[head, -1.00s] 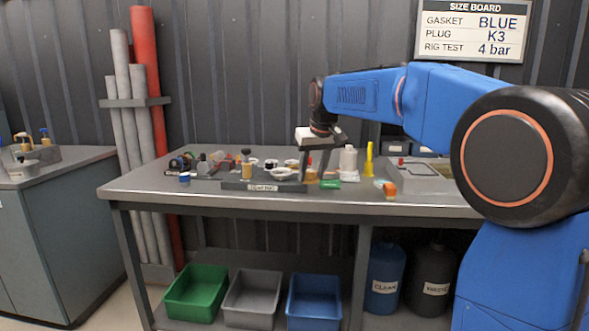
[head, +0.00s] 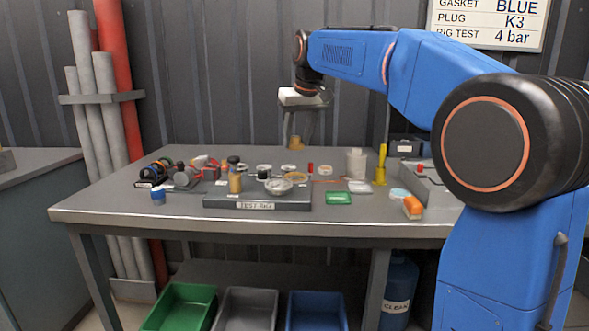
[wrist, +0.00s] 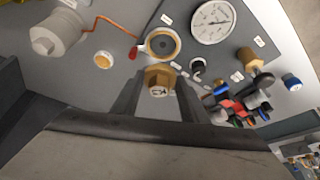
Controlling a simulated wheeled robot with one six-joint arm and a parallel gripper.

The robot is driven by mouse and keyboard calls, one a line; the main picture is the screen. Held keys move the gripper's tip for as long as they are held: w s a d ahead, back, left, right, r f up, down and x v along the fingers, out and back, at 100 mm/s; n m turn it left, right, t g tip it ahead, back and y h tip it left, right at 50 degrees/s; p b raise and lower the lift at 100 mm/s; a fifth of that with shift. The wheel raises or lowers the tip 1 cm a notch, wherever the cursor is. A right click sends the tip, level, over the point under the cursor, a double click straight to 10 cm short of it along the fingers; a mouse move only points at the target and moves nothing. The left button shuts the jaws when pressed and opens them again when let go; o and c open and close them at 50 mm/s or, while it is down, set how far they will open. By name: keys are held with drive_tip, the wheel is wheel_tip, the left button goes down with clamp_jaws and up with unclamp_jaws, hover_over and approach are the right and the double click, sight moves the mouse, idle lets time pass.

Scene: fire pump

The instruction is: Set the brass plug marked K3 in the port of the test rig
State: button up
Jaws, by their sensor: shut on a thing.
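My gripper (head: 294,143) is shut on a brass hex plug (head: 295,142) and holds it above the back of the bench. In the wrist view, the plug (wrist: 159,80) sits between my fingertips (wrist: 157,85), its K3 marking facing the camera. The test rig (head: 222,202) is a low dark grey block at the bench front, with a white-faced gauge (wrist: 212,20) and a brass fitting (head: 235,183). A brass-rimmed ring (wrist: 162,44) lies beyond the plug in the wrist view, at the rig's corner; I cannot tell whether it is the port.
Several dark fittings (head: 160,172) crowd the left. The size board (head: 488,22) reads plug K3.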

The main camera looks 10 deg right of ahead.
drive_tip(key=shift+f, duration=3.9)
drive_tip(key=shift+f, duration=0.6)
drive_tip(key=o, duration=1.2)
drive_tip(key=shift+o, duration=0.2)
drive_tip(key=shift+r, duration=0.35)
drive_tip(key=v, duration=1.2)
drive_tip(key=shift+r, duration=0.25)
drive_tip(key=shift+s, duration=0.1)
